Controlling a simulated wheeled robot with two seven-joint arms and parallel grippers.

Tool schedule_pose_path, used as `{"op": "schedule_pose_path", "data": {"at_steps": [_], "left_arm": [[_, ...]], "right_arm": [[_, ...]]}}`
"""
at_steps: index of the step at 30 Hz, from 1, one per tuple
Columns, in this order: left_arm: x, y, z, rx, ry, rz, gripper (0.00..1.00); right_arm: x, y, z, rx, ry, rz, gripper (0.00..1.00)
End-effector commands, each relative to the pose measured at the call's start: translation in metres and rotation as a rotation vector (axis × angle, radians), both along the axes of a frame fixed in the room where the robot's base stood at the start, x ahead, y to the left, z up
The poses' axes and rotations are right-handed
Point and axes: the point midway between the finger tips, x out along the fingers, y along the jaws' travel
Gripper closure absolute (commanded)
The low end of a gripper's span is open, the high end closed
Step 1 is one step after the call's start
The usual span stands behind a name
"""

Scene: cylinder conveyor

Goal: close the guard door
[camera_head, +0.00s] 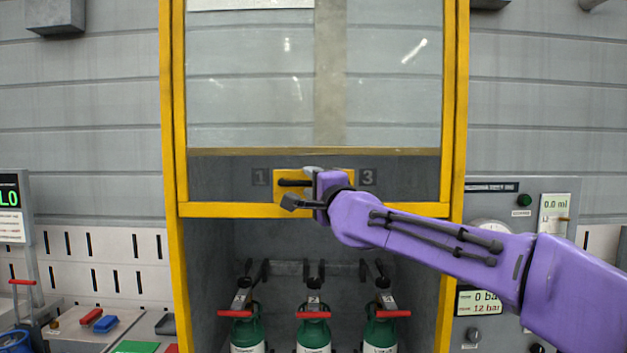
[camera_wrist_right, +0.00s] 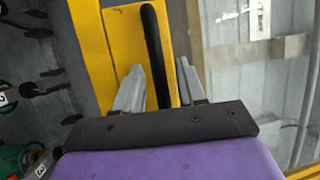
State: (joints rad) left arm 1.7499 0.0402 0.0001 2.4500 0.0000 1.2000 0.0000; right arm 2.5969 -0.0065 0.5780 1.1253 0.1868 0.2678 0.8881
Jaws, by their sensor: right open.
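The guard door (camera_head: 390,209) is a yellow-framed clear panel in a tall yellow frame. It is raised, with its lower bar above an open bay. Its black bar handle (camera_wrist_right: 152,45) sits on a yellow plate (camera_wrist_right: 125,40) at the lower middle of the door; in the head view the handle (camera_head: 293,183) is partly hidden by my wrist. My right gripper (camera_wrist_right: 158,85) is open, with one finger on each side of the handle. A gap shows beside the handle; I cannot tell whether either finger touches it. My left gripper is in neither view.
Below the door, three green cylinders (camera_head: 246,330) with red-handled valves stand inside the bay. A grey gauge panel (camera_head: 545,205) is on the right, partly behind my right arm.

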Motion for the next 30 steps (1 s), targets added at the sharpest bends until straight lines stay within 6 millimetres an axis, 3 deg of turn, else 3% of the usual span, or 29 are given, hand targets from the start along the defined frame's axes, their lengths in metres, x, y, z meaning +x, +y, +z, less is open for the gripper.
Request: {"op": "schedule_pose_path", "data": {"at_steps": [2,6,13,17,23,30], "left_arm": [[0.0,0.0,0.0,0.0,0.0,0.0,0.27],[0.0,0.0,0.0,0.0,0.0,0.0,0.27],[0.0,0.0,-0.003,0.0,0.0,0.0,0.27],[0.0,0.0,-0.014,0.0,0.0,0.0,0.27],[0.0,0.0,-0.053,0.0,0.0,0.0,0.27],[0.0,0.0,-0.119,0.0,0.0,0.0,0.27]], "right_arm": [[0.0,0.0,0.0,0.0,0.0,0.0,0.6],[0.0,0.0,0.0,0.0,0.0,0.0,1.0],[0.0,-0.001,-0.003,0.0,0.0,-0.001,1.0],[0.0,-0.001,-0.017,0.0,0.001,0.0,1.0],[0.0,-0.001,-0.067,0.001,0.004,0.0,1.0],[0.0,-0.001,-0.154,0.001,0.005,0.0,1.0]]}}
